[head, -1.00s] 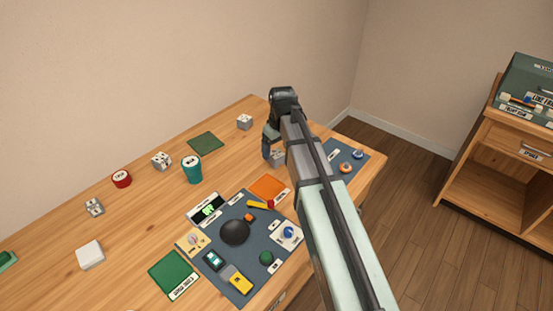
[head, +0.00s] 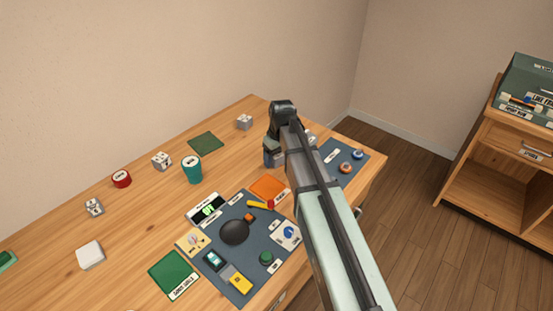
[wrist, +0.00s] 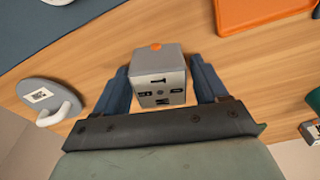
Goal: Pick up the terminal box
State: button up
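A small grey box (wrist: 160,82) with an orange knob on its top edge and dark slots and marks on its face sits on the wooden table in the wrist view. I take it to be the terminal box. My gripper (wrist: 162,85) has its two blue fingers on either side of the box, with narrow gaps showing beside it; firm contact is not visible. In the head view my gripper (head: 273,156) is low over the table's far right part, and my arm and gripper hide the box.
A grey oval piece with a handle (wrist: 45,100) lies left of the box in the wrist view. An orange mat (head: 268,187), a blue-grey panel with several parts (head: 235,265) and a blue mat with knobs (head: 348,168) are near. A teal cup (head: 192,170) stands farther left.

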jog(key=c, duration=0.8)
jog(key=shift+c, duration=0.2)
